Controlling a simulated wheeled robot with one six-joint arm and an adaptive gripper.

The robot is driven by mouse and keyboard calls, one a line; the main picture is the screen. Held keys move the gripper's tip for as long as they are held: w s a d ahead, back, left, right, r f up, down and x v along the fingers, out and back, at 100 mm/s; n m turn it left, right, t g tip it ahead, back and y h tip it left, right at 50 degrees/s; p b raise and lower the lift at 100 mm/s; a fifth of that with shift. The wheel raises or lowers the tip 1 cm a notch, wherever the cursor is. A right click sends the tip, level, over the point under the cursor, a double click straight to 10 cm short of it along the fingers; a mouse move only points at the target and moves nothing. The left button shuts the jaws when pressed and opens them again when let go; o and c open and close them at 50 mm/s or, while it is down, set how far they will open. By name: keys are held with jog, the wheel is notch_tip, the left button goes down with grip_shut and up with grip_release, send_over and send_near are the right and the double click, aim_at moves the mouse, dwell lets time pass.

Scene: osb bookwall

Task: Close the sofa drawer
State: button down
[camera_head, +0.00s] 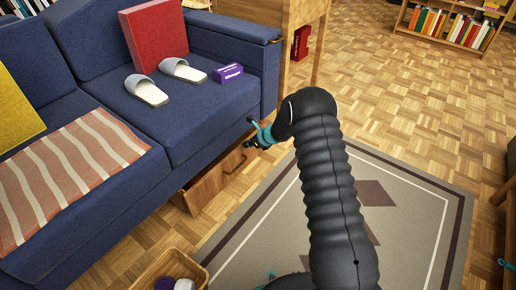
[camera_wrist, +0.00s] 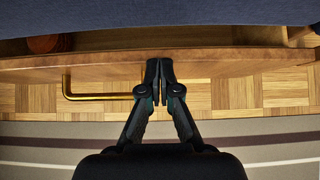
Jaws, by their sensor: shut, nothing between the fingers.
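The sofa drawer (camera_head: 212,182) is a wooden drawer under the blue sofa (camera_head: 215,108). It stands open, sticking out below the seat. In the wrist view, the drawer front (camera_wrist: 230,67) runs across the picture, with part of the inside showing behind it. A brass handle (camera_wrist: 66,85) is on the front, left of my fingers; it also shows in the head view (camera_head: 234,165). My gripper (camera_wrist: 160,64) is shut and empty, its fingertips overlapping the drawer front. I cannot tell whether they touch it. In the head view my gripper (camera_head: 251,132) is beside the sofa's right end.
A brown round item (camera_wrist: 43,44) lies in the drawer. Slippers (camera_head: 147,91), a red box (camera_head: 153,36) and a purple box (camera_head: 228,73) are on the seat. A basket (camera_head: 150,272) stands on the floor at the front. The grey rug (camera_head: 265,235) is mostly clear.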

jog(key=shift+w+a, duration=0.55)
jog(key=shift+a, duration=0.2)
jog(key=shift+w, duration=0.1)
